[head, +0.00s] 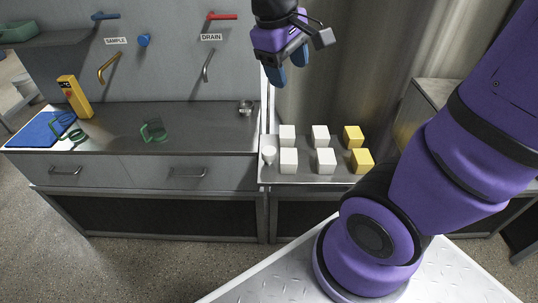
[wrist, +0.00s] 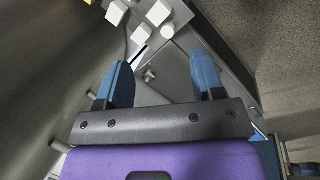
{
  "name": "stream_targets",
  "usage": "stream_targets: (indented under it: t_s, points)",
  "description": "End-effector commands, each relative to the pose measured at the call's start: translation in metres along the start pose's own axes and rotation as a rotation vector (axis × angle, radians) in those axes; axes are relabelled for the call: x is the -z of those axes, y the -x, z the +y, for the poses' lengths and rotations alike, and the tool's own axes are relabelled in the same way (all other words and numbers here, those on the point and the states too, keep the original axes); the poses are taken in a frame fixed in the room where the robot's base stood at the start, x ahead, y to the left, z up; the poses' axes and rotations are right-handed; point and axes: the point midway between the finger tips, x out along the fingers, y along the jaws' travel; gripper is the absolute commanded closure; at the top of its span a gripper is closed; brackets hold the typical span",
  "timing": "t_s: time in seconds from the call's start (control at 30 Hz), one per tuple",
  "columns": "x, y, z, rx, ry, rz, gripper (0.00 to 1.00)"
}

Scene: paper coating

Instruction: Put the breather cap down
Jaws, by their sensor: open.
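A small metal piece (head: 245,107), which looks like the breather cap, stands on the steel counter (head: 200,125) near its right end. In the wrist view the small metal piece (wrist: 149,76) shows between my fingers in the picture, at a distance beyond them. My gripper (head: 291,68) is high above the counter's right end, fingers pointing down. In the wrist view my gripper (wrist: 161,72) has its two blue fingers wide apart with nothing held between them.
A lower tray (head: 307,178) to the right holds several white blocks (head: 325,161), yellow blocks (head: 361,161) and a white rounded piece (head: 268,155). Wall valves (head: 207,66) stick out behind.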

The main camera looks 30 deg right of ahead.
Motion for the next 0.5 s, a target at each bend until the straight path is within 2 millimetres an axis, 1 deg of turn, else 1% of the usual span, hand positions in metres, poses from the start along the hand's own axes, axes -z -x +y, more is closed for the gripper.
stream_targets:
  t_s: [0.03, 0.27, 0.5]
  points:
    - [0.009, -0.008, 0.000, -0.019, 0.032, -0.042, 0.38]
    - [0.044, -0.042, 0.000, -0.122, 0.173, -0.216, 0.38]
    - [0.080, -0.082, -0.005, -0.240, 0.329, -0.384, 0.38]
